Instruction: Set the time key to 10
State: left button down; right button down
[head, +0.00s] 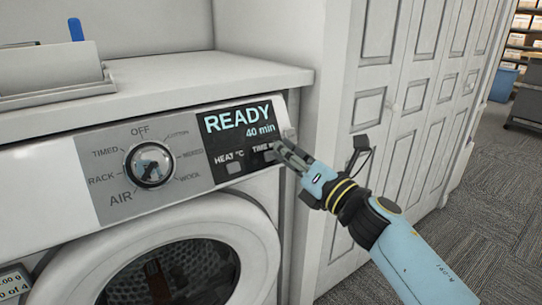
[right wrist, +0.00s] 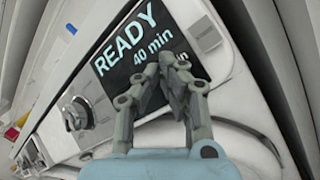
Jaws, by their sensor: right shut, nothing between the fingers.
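The dryer's dark display (head: 240,131) reads "READY" and "40 min"; it also shows in the right wrist view (right wrist: 130,45). Below the text are a "HEAT °C" key (head: 234,168) and the time key (head: 269,157), whose label is partly covered by my right gripper. My right gripper (head: 281,148) is shut and empty, its fingertips at the lower right of the display by the time key. In the right wrist view the closed fingertips (right wrist: 171,62) overlap the display just below "40 min". I cannot tell whether they touch the key. My left gripper is out of view.
A programme dial (head: 149,164) sits left of the display, above the round door (head: 180,265). A pale tray (head: 50,80) stands on the dryer's top. White panelled doors (head: 410,90) stand close on the right. Carpet floor (head: 450,250) is open beyond my right arm.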

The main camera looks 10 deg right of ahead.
jog(key=shift+w+a+f, duration=0.1)
jog(key=shift+w+f, duration=0.05)
jog(key=shift+w, duration=0.15)
jog(key=shift+w+a+f+b, duration=0.1)
jog(key=shift+w+f+b, duration=0.05)
jog(key=shift+w+b, duration=0.2)
dwell(0.6)
jog(key=shift+s, duration=0.1)
jog(key=shift+s+d+r+p, duration=0.2)
jog(key=shift+s+r+p, duration=0.2)
jog(key=shift+s, duration=0.2)
jog(key=s+p, duration=0.1)
jog(key=s+d+r, duration=0.1)
jog(key=s+r+p, duration=0.1)
jog(key=s, duration=0.1)
jog(key=shift+s+d+r+p, duration=0.1)
jog(key=shift+d+p, duration=0.2)
dwell(2.5)
